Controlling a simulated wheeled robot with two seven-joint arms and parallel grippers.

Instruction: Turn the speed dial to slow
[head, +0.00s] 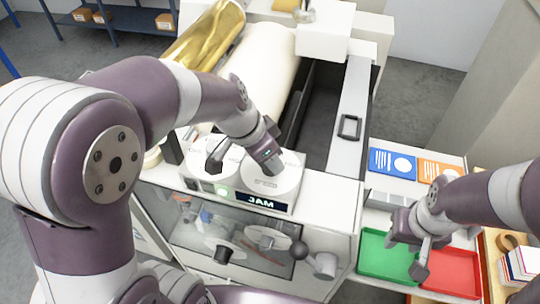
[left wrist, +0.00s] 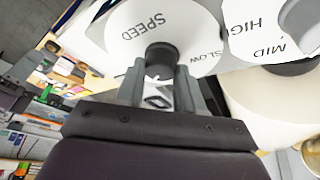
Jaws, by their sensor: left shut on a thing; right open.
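The speed dial (head: 278,186) is a round white plate on the control panel's right side, mostly under my left gripper (head: 270,163). In the left wrist view its plate (left wrist: 118,42) reads SPEED and SLOW, with a dark round knob (left wrist: 162,54) at its middle. My left gripper (left wrist: 160,78) is shut on that knob, one finger on each side. The knob's pointer direction cannot be made out. My right gripper (head: 420,252) is open and empty over the trays at the right.
A second dial (left wrist: 262,22) marked MID and HIGH sits beside the speed dial. The panel display (head: 262,202) reads JAM. A cream roll (head: 265,62) and gold roll (head: 205,38) lie behind the panel. A green tray (head: 380,260) and red tray (head: 455,275) stand at right.

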